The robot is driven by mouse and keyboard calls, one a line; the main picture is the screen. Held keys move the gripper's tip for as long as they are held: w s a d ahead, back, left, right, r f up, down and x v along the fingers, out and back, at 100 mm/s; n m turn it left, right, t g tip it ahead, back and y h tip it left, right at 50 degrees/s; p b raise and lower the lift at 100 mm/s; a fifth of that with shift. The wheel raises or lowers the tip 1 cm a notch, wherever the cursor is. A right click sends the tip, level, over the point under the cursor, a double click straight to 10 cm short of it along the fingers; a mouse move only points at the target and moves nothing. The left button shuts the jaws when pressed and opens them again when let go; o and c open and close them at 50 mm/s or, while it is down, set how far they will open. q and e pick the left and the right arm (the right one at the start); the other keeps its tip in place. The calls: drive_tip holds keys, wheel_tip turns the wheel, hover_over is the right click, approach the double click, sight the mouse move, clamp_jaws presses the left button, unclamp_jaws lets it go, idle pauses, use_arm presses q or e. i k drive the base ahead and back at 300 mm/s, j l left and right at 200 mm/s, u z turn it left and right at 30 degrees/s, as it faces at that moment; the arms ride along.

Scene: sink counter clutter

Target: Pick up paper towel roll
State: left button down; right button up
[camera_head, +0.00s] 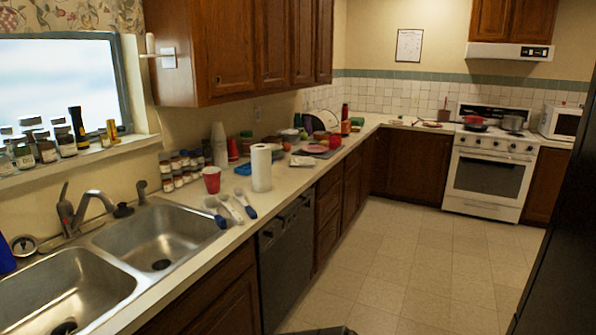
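The white paper towel roll (261,168) stands upright on the counter (277,209), to the right of the red cup (212,180). Its front is unobstructed from here. Neither of my grippers can be made out in the head view. A small dark shape shows at the bottom edge, too cut off to identify.
Several brushes (231,208) lie in front of the roll, near the double sink (160,238). Spice jars (178,170) and stacked white cups (219,145) stand behind it. A dishwasher (286,252) is below the counter. The tiled floor (400,265) is open; a dark surface (562,220) borders the right.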

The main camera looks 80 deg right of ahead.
sight(261, 155)
drive_tip(key=z, duration=2.5)
drive_tip(key=i, duration=0.45)
drive_tip(key=i+l+u, duration=0.45)
drive_tip(key=i+l, duration=0.95)
